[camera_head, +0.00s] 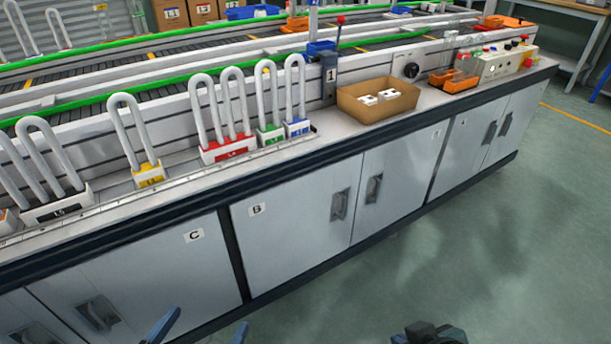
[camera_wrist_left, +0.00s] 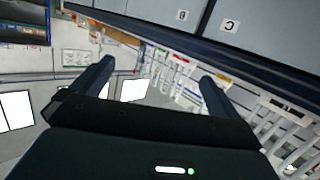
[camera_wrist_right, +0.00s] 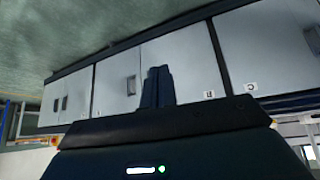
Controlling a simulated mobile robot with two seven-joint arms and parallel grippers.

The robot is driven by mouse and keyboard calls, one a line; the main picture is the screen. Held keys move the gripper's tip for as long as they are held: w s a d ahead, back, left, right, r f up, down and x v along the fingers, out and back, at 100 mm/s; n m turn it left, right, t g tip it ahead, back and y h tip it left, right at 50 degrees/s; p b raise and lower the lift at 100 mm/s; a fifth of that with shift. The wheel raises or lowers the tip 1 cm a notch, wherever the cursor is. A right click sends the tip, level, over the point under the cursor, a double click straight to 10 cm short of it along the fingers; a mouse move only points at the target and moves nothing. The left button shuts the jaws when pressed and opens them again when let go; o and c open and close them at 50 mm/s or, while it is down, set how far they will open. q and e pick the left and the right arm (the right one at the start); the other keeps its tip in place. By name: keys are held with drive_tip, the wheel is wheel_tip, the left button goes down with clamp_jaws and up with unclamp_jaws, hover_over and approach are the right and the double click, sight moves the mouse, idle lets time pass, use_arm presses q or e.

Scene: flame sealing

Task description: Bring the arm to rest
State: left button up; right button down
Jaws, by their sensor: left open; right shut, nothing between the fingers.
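My left gripper (camera_head: 201,329) shows at the bottom edge of the head view, low in front of the bench cabinets. Its two blue-grey fingers stand apart with nothing between them; they also show spread in the left wrist view (camera_wrist_left: 157,72). My right gripper (camera_head: 428,332) is at the bottom edge, further right, over the floor in the picture. In the right wrist view its fingers (camera_wrist_right: 158,76) are together, with nothing held. Both grippers appear clear of the bench. Most of both arms is out of view.
The long bench (camera_head: 300,215) has cabinet doors with handles. On it stand white U-shaped tubes in coloured holders, including a red one (camera_head: 228,150) and a yellow one (camera_head: 150,174), and a cardboard box (camera_head: 378,100) with white pieces. Green floor (camera_head: 480,240) is open at right.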

use_arm(q)
drive_tip(key=w+d+f+m+t+h+b, duration=0.1)
drive_tip(key=d+f+m+t+h+b, duration=0.4)
drive_tip(key=b, duration=1.2)
use_arm(e)
drive_tip(key=w+a+f+n+t+y, duration=0.1)
drive_tip(key=w+a+n+t+y, duration=0.3)
drive_tip(key=a+t+y, duration=0.55)
use_arm(q)
drive_tip(key=s+a+r+n+g+y+p, duration=0.2)
drive_tip(key=r+g+p, duration=0.7)
drive_tip(key=p, duration=2.9)
drive_tip(key=shift+a+r+n+y, duration=0.65)
drive_tip(key=shift+a+n+y, duration=0.75)
drive_tip(key=shift+a+y, duration=0.8)
use_arm(e)
drive_tip(key=s+d+r+m+g+h, duration=0.1)
drive_tip(key=d+r+m+g+h, duration=0.1)
drive_tip(key=r, duration=0.4)
drive_tip(key=s+d+r+m+g+h, duration=0.1)
drive_tip(key=d+r+g+h, duration=0.2)
drive_tip(key=r+h, duration=0.2)
drive_tip(key=shift+s+r+m+g, duration=0.3)
drive_tip(key=shift+r+m+g, duration=0.1)
drive_tip(key=shift+r, duration=0.2)
